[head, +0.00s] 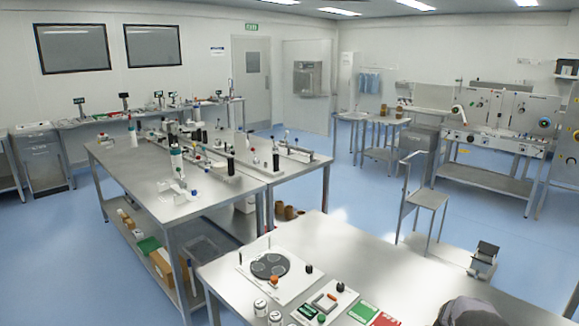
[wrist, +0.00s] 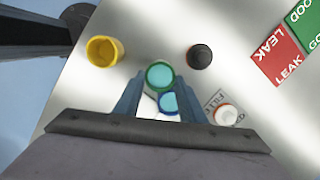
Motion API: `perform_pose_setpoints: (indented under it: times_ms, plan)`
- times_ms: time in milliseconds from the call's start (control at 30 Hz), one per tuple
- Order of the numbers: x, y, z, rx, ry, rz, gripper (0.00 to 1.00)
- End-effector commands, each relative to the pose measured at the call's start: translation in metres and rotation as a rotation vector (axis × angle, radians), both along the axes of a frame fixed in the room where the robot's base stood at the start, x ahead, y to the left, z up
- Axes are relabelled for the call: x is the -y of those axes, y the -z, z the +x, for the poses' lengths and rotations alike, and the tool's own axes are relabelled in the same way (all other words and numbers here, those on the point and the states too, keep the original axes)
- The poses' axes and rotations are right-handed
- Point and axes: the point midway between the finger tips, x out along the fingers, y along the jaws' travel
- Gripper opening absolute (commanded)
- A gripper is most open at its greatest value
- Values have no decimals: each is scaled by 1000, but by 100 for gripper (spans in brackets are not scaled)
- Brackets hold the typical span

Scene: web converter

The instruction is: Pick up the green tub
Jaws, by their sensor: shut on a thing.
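The green tub (wrist: 160,75) is round, with a dark green rim and a teal inside, and shows in the wrist view between my fingertips. My gripper (wrist: 160,83) is shut on it, one finger on each side. How far the tub is above the table is hard to tell. I cannot make the tub out in the head view, where a dark grey part of my arm shows at the bottom right.
Around it in the wrist view are a yellow tub (wrist: 104,51), a black tub (wrist: 200,57), a blue-topped item (wrist: 168,102) close below, and a white tub with a red-orange inside (wrist: 228,116). A red LEAK card (wrist: 274,55) lies right. The table edge is left.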

Motion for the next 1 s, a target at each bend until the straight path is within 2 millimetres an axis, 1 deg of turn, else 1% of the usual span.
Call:
perform_pose_setpoints:
  times_ms: [1000]
  plan:
    - [0,-53,0,0,0,0,17]
